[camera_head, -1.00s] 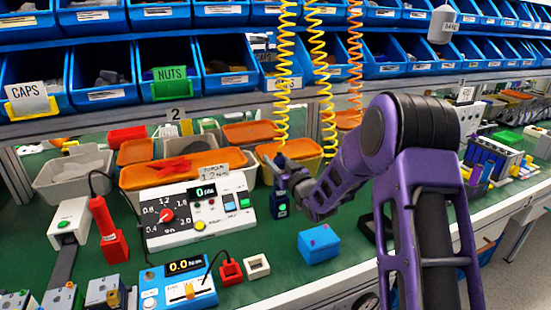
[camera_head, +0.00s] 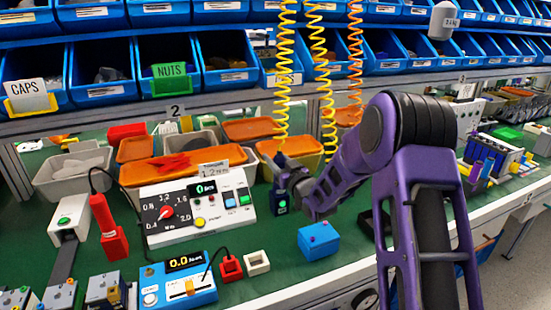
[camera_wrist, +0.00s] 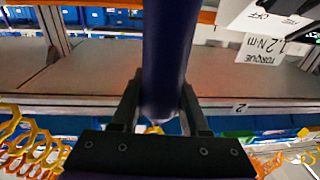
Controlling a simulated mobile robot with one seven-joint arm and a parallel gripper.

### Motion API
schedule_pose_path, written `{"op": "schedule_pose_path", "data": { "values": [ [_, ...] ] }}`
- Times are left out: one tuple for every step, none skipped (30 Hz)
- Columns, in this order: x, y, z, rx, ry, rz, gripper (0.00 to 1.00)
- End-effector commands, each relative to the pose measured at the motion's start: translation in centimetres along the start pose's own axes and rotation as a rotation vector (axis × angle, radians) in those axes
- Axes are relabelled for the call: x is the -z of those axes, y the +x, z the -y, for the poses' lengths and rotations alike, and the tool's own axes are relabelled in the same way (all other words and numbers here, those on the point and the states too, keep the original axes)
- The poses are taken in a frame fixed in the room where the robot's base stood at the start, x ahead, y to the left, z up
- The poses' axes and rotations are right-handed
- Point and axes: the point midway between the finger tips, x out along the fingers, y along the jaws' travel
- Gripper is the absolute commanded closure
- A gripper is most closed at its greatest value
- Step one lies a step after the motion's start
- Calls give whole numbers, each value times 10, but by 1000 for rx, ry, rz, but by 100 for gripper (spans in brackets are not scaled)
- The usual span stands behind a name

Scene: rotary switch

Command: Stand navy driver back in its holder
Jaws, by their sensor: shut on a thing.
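The navy driver (camera_wrist: 170,55) is an upright dark blue cylinder between my gripper's fingers in the wrist view. My gripper (camera_head: 282,178) is shut on it above the green bench, behind the blue block. In the head view the driver (camera_head: 281,196) is small and dark, with a green-lit patch low on its body. Its lower end appears close to the bench, but I cannot tell whether it touches. I cannot tell for sure which piece is its holder; a blue block (camera_head: 318,242) stands in front of it to the right.
A white torque panel (camera_head: 195,208) with a red dial is left of my gripper. A red driver (camera_head: 108,230) stands further left. A blue meter box (camera_head: 178,282) and small red (camera_head: 231,268) and white (camera_head: 257,263) square sockets lie in front. Yellow coiled hoses (camera_head: 283,80) hang behind.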

Motion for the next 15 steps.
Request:
{"op": "schedule_pose_path", "data": {
  "values": [
    [1,0,0,0,0,-3,100],
    [0,0,0,0,-1,-3,100],
    [0,0,0,0,0,-3,100],
    [0,0,0,0,0,-3,100],
    [-1,0,0,0,0,-3,100],
    [-1,0,0,0,0,-3,100],
    [-1,0,0,0,0,-3,58],
    [-1,0,0,0,-1,-3,63],
    [-2,0,0,0,0,-2,70],
    [-2,0,0,0,0,-2,76],
    [-2,0,0,0,0,-2,54],
    [-2,0,0,0,0,-2,46],
    [-2,0,0,0,0,-1,41],
    [-2,0,0,0,0,-1,36],
    [-2,0,0,0,0,-1,28]
  ]
}}
